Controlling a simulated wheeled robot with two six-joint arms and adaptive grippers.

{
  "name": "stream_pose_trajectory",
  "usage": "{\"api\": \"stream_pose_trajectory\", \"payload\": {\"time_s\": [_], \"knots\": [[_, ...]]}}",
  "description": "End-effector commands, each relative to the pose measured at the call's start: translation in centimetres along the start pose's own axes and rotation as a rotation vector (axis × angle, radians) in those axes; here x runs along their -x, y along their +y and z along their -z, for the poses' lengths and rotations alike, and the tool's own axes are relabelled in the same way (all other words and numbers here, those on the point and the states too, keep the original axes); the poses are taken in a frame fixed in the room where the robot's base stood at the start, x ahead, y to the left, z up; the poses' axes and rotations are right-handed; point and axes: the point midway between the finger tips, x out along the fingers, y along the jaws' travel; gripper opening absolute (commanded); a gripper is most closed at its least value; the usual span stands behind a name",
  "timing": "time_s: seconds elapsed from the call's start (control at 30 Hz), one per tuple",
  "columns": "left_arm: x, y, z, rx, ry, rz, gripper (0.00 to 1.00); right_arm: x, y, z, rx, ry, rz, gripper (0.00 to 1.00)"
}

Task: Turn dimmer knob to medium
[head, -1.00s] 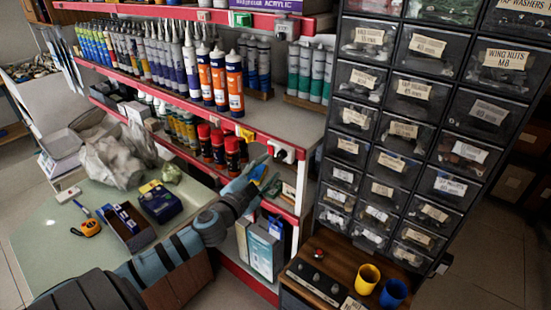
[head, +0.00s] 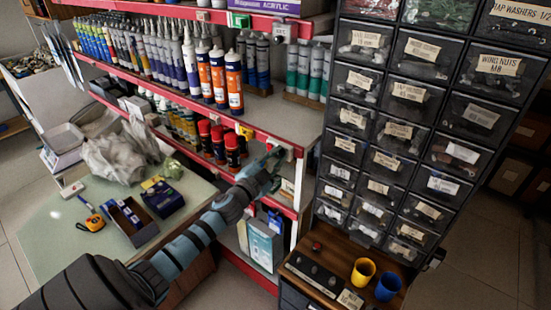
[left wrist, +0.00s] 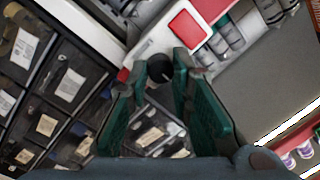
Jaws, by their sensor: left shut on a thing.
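The dimmer knob (left wrist: 159,68) is a small dark round knob on a white plate (left wrist: 158,43) in the left wrist view. It sits between the tips of my left gripper (left wrist: 162,70), whose green-padded fingers are shut on it. In the head view my left gripper (head: 272,163) reaches the red front edge of the middle shelf, beside the drawer cabinet. There the gripper hides the knob and much of its plate. I cannot read the knob's setting or any marking. My right gripper is in neither view.
The black drawer cabinet (head: 396,130) stands close to the right of my gripper. Red caps (head: 232,142) of spray cans are just left. Below are a wooden top (head: 338,262), a yellow cup (head: 365,271) and a blue cup (head: 390,287). A glass-topped table (head: 60,225) lies left.

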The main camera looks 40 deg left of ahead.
Motion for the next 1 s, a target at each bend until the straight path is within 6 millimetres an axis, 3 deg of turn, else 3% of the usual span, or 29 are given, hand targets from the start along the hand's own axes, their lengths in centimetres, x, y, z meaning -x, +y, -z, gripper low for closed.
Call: {"api": "stream_pose_trajectory", "payload": {"time_s": [0.47,1.0], "knots": [[0.0,0.2,-0.2,-0.159,0.015,0.014,0.0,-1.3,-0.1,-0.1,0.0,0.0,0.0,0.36],[0.0,0.3,-0.4,-0.648,0.056,0.056,0.0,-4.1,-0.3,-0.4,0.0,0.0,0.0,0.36]]}}
